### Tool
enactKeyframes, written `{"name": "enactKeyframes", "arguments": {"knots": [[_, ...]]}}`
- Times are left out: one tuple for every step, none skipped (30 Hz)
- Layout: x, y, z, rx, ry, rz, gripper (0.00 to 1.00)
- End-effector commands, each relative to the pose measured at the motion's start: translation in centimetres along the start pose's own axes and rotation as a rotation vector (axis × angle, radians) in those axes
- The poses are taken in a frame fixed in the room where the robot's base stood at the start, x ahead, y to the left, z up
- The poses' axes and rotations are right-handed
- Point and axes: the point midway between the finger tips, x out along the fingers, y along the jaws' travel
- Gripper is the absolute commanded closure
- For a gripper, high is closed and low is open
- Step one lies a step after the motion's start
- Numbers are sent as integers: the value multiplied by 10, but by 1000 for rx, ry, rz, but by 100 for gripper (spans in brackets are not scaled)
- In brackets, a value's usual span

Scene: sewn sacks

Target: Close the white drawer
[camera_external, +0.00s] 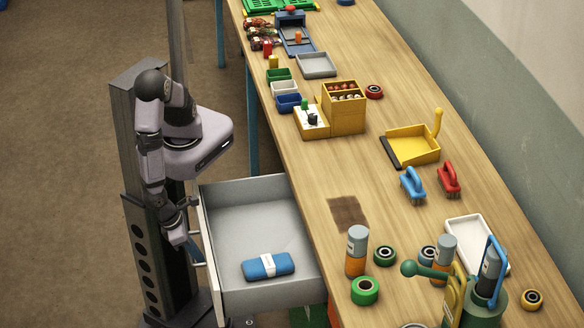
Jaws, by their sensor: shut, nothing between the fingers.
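The white drawer (237,215) is pulled out from under the wooden bench, toward the left. A blue packet with a white band (268,265) lies inside it near the front right corner of the picture's drawer floor. My gripper (186,238) is low at the drawer's outer front, close to the handle (198,264). Its fingers are shut and appear empty. I cannot tell whether they touch the drawer front or the handle.
The wooden bench (400,200) runs along the right. It carries a yellow dustpan (412,148), blue (412,187) and red (448,180) brushes, a white tray (478,243), bottles and tape rolls. Open floor (60,180) lies to the left.

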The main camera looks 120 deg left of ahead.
Motion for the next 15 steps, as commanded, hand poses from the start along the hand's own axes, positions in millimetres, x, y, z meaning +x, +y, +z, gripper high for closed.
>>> {"name": "enactKeyframes", "arguments": {"knots": [[4,0,6,-4,-2,2,100],[5,0,9,-6,-2,2,100],[8,0,14,-6,-2,2,100],[10,0,18,-7,-2,3,100],[12,1,23,-8,-2,3,100],[15,0,30,-8,-1,2,100],[18,0,36,-9,-1,3,100],[20,1,43,-10,-1,3,100],[24,1,52,-11,-2,3,100],[27,1,59,-11,-2,4,100],[30,1,66,-11,-2,3,100],[34,1,77,-13,-2,3,100],[37,1,85,-12,-3,4,100],[40,2,93,-13,-3,4,100],[44,2,103,-14,-3,5,100]]}}
